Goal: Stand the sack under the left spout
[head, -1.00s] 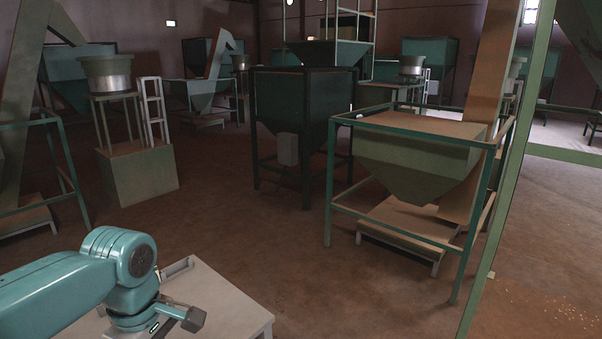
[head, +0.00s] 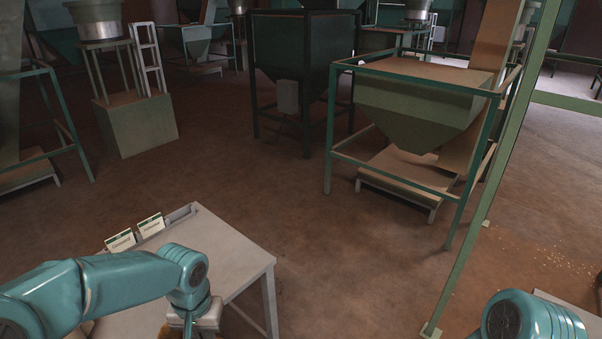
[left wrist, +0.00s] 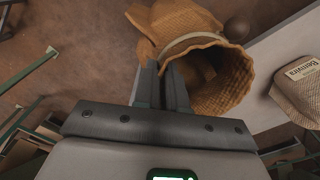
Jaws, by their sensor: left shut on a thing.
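My left gripper (left wrist: 172,75) is shut on an orange-brown woven sack (left wrist: 222,85) in the left wrist view. The fingers grip it at the rim of its open mouth, and a pale band runs around it. In the head view my left arm reaches over a grey table at the lower left; its fingertips are cut off by the bottom edge, with only a trace of orange there. A dark green hopper (head: 300,55) and a lighter green hopper (head: 415,105) stand on frames beyond. I cannot tell which spout is the left one. My right gripper is out of view.
The grey table (head: 225,250) carries two small white label cards (head: 120,240) at its back left. A second, tan sack with printed lettering (left wrist: 300,90) lies at the right in the left wrist view. Green frame posts (head: 490,190) stand at the right. Brown floor between is clear.

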